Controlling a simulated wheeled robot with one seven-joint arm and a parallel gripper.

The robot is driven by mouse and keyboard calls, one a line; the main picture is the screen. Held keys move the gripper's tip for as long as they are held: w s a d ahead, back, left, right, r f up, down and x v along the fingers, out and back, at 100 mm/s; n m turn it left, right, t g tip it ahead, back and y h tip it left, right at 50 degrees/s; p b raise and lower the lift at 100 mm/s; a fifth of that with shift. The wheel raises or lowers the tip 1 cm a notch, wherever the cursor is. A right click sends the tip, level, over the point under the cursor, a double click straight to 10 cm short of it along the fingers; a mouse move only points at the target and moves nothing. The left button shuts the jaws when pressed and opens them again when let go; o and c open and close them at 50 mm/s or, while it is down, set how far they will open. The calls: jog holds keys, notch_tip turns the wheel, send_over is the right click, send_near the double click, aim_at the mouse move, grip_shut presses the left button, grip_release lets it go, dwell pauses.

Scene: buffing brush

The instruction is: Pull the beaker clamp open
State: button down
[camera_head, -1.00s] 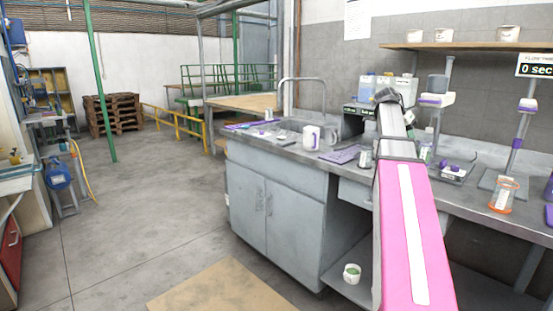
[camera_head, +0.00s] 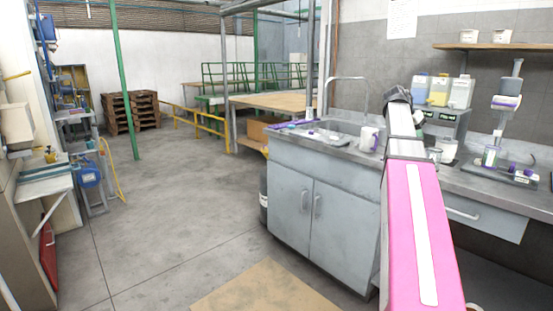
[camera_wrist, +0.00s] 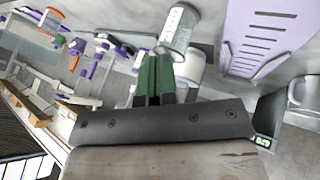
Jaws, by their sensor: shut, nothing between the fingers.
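My gripper (camera_wrist: 153,80) shows in the wrist view with its dark green fingers together and nothing between them. In the head view my arm hides it. A clear beaker with markings (camera_wrist: 178,28) is just beyond the fingertips, slightly right; I cannot tell whether they touch it. A white container (camera_wrist: 190,68) is beside the fingers. Purple-and-white stand fittings (camera_wrist: 78,45) show at the wrist view's left, well away from my gripper. In the head view a stand with a purple-and-white holder (camera_head: 507,102) is at the right. I cannot tell which part is the beaker clamp.
The bench holds a sink (camera_head: 330,137), a white mug (camera_head: 370,138) and several bottles (camera_head: 440,90). A purple slotted mat (camera_wrist: 268,38) lies at the wrist view's right. A wooden shelf (camera_head: 500,46) is above. The floor (camera_head: 190,225) left of the cabinet is clear.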

jog(key=s+a+f+n+y, duration=0.1)
jog(key=a+f+n, duration=0.1)
jog(key=a+f, duration=0.5)
jog(key=a+f+n+t+y, duration=0.15)
jog(key=a+f, duration=0.25)
jog(key=f, duration=0.6)
jog(key=s+a+f+n+y, duration=0.1)
jog(key=a+f+n, duration=0.1)
jog(key=a+f, duration=0.5)
jog(key=s+a+f+n+y, duration=0.2)
jog(key=s+a+f, duration=0.5)
jog(key=f, duration=0.4)
jog(key=s+a+f+n+y, duration=0.2)
jog(key=s+a+f, duration=0.5)
jog(key=f, duration=0.5)
jog(key=shift+s+a+f+n, duration=0.25)
jog(key=shift+a+n, duration=0.4)
jog(key=shift+a, duration=0.3)
